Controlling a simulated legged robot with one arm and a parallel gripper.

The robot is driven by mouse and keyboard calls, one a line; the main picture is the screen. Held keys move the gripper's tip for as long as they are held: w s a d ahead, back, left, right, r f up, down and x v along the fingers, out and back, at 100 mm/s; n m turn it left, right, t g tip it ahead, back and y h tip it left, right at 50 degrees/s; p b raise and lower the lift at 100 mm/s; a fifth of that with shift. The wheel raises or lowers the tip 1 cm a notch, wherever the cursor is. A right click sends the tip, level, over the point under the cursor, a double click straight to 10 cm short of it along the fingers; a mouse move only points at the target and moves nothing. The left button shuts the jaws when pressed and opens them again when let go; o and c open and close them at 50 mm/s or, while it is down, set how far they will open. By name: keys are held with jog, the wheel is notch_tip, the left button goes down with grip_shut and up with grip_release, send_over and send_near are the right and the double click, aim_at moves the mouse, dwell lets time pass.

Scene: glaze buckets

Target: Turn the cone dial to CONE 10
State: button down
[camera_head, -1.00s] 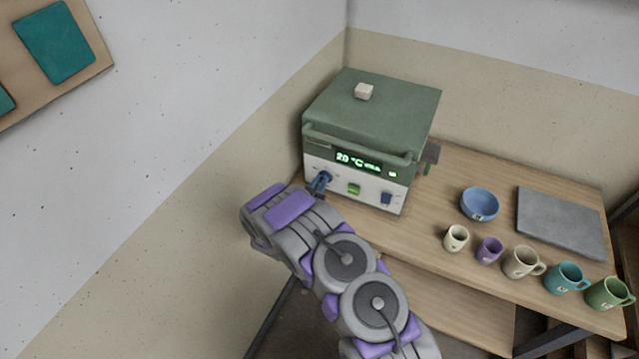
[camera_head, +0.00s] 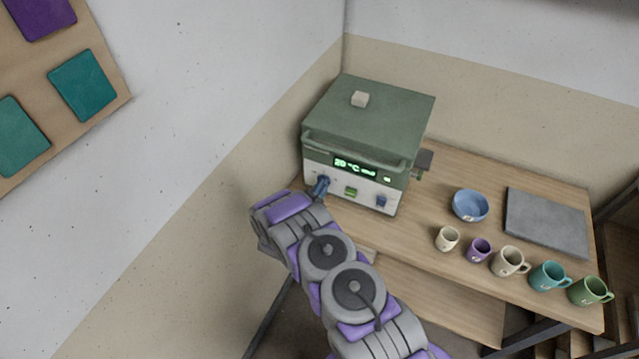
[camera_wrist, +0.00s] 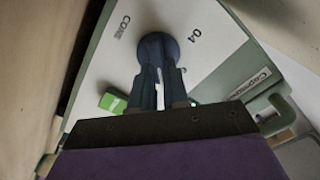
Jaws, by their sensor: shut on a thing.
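The green kiln (camera_head: 365,140) stands on the table with its lid closed and its display lit, reading about 20 °C. The round blue cone dial (camera_wrist: 158,48) is on its white front panel (camera_wrist: 205,50), at the left end of the panel in the head view. In the wrist view, the markings CONE and 04 show beside the dial. My gripper (camera_wrist: 160,78) is shut on the dial, its two dark fingers on either side of it. The gripper also shows at the panel in the head view (camera_head: 320,187). The dial's pointer and a CONE 10 mark cannot be made out.
A green button (camera_head: 351,191) and a blue control (camera_head: 381,201) sit right of the dial. A small pale block (camera_head: 360,99) lies on the lid. A blue bowl (camera_head: 470,205), several mugs (camera_head: 509,261) and a grey slab (camera_head: 546,223) occupy the table's right side.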

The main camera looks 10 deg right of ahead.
jog(key=m+p, duration=0.2)
jog(key=m, duration=0.1)
jog(key=shift+s+d+f+m, duration=0.1)
jog(key=shift+f+m, duration=0.05)
jog(key=shift+m, duration=0.15)
dwell(0.5)
jog(key=c, duration=1.1)
grip_release()
jog(key=p+v, duration=0.2)
jog(key=v, duration=1.5)
jog(key=shift+s, duration=0.1)
